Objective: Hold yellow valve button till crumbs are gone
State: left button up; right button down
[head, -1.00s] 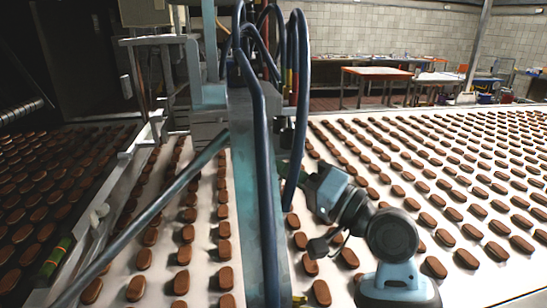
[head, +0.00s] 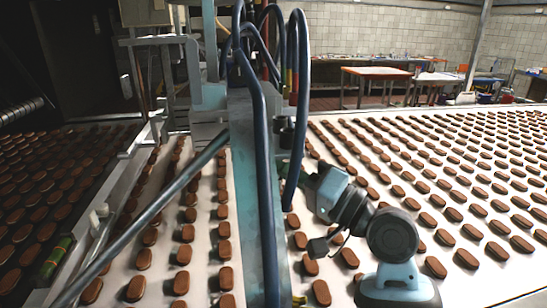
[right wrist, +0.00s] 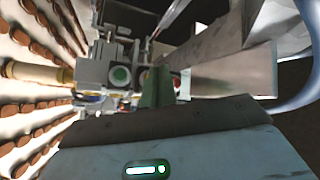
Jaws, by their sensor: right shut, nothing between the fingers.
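My right arm reaches from the lower right toward the machine's column in the head view, its tip hidden behind the blue hoses. In the right wrist view my right gripper (right wrist: 160,72) is shut and empty, its green fingers in front of a grey control panel (right wrist: 97,73). The panel has a green button (right wrist: 120,76) and a red button (right wrist: 176,83), partly covered by the fingers. I cannot tell whether the fingertips touch anything. I cannot make out a yellow valve button or crumbs. My left gripper is not in view.
Chocolate-brown biscuits lie in rows on the white conveyor (head: 400,135) around the column (head: 250,150). Blue hoses (head: 268,190) hang in front of it. A diagonal metal bar (head: 150,215) crosses on the left. Tables (head: 376,72) stand at the back.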

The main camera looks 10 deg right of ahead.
jog(key=shift+w, duration=0.15)
jog(key=shift+w, duration=0.3)
jog(key=shift+w, duration=0.2)
dwell(0.5)
jog(key=shift+w, duration=0.25)
dwell(0.5)
dwell(0.9)
dwell(0.8)
dwell(0.8)
